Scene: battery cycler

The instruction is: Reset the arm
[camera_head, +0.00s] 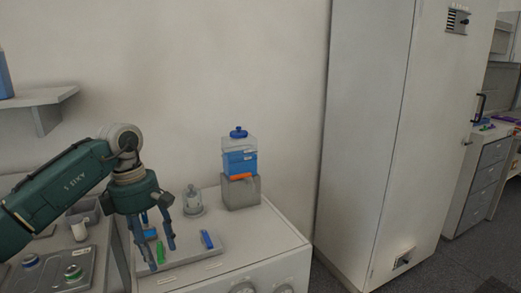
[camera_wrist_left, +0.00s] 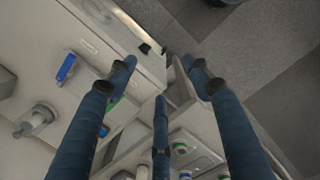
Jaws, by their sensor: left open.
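My left gripper (camera_head: 162,256), dark blue-green with several fingers, is open and pointing down over the left part of the white battery cycler bench (camera_head: 285,241). In the left wrist view the open fingers (camera_wrist_left: 158,70) are spread with nothing between them. A grey tray (camera_head: 208,258) lies on the bench, partly behind the fingers. A blue piece (camera_head: 207,239) stands on it to the right of the gripper, and it also shows in the left wrist view (camera_wrist_left: 66,67). A green piece (camera_head: 160,252) shows between the fingers. My right gripper is not in view.
A bottle with blue contents (camera_head: 240,161) stands on a grey block (camera_head: 242,192) behind the tray. A clear jar (camera_head: 193,206) stands beside it. A metal tray with lidded jars (camera_head: 66,268) is at the lower left. A tall white cabinet (camera_head: 375,130) stands to the right.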

